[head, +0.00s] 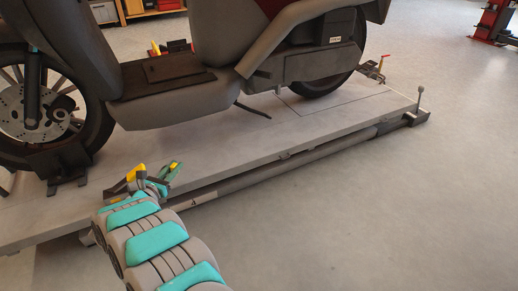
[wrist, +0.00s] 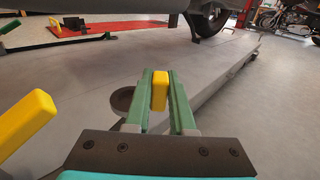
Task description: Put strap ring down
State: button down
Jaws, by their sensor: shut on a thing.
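My gripper (head: 167,174) is over the near edge of the grey lift platform (head: 240,135), in front of the motorcycle. In the wrist view my gripper (wrist: 161,76) has its two green fingers close around a small yellow piece (wrist: 160,91). This held piece seems to be the strap ring, but no ring shape shows. It also shows as a yellow spot (head: 175,166) in the head view. A dark round disc (wrist: 123,98) shows beside the left finger; I cannot tell whether it touches the gripper or the held piece.
The grey motorcycle (head: 160,85) stands on the platform, its front wheel (head: 40,105) at the left. A lever with a round knob (head: 420,97) rises at the platform's right end. The floor (head: 400,210) at right is clear.

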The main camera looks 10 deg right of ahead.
jog(key=f, duration=0.1)
jog(key=s+f, duration=0.1)
jog(key=f, duration=0.1)
jog(key=shift+f, duration=0.25)
jog(key=shift+w+d+f, duration=0.1)
jog(key=shift+d+f, duration=0.1)
send_over(209, 169)
jog(key=shift+d+f, duration=0.1)
jog(key=shift+f, duration=0.55)
jog(key=shift+f+b, duration=0.3)
jog(key=shift+f, duration=1.5)
jog(key=shift+f, duration=0.2)
jog(key=c, duration=0.8)
grip_release()
jog(key=shift+r, duration=0.1)
jog(key=shift+o, duration=0.2)
